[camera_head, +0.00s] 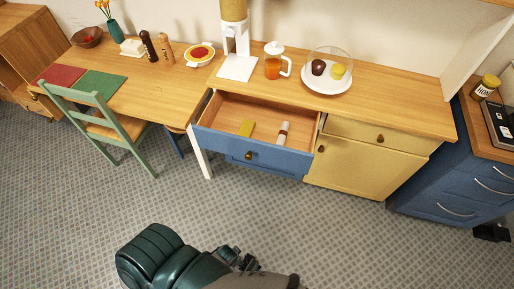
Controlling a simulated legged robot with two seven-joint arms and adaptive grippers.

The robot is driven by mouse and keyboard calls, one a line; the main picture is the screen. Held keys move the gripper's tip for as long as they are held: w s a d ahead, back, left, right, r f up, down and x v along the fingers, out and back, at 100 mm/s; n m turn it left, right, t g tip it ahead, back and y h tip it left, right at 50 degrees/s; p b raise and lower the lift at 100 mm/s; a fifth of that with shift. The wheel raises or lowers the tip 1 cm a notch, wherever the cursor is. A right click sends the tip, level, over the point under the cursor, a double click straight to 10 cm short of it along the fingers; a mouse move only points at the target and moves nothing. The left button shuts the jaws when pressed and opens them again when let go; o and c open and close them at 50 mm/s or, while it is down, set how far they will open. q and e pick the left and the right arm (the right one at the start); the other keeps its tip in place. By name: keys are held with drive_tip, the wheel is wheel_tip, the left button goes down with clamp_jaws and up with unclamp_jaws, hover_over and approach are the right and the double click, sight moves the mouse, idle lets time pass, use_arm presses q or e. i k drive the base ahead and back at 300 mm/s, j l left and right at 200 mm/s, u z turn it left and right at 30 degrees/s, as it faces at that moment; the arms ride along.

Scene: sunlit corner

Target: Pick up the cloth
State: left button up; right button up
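A small yellow folded piece, which looks like the cloth (246,128), lies in the open blue drawer (252,153) under the wooden counter. Its material is too small to make out. My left arm shows at the bottom of the view, with dark parts at its end that look like my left gripper (238,260). It is well apart from the drawer, and its fingers are too unclear to tell open from shut. My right gripper cannot be made out.
A white-and-brown tube (282,133) lies right of the yellow piece. The counter holds a glass teapot (273,67) and a domed plate (326,87). A green chair (104,123) stands left. Red (62,76) and green (95,85) mats lie on the table. Floor before the drawer is clear.

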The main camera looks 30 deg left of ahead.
sight(246, 128)
drive_tip(key=u, duration=1.45)
drive_tip(key=i+j+u, duration=0.15)
drive_tip(key=i+j, duration=0.15)
drive_tip(key=i+l, duration=0.05)
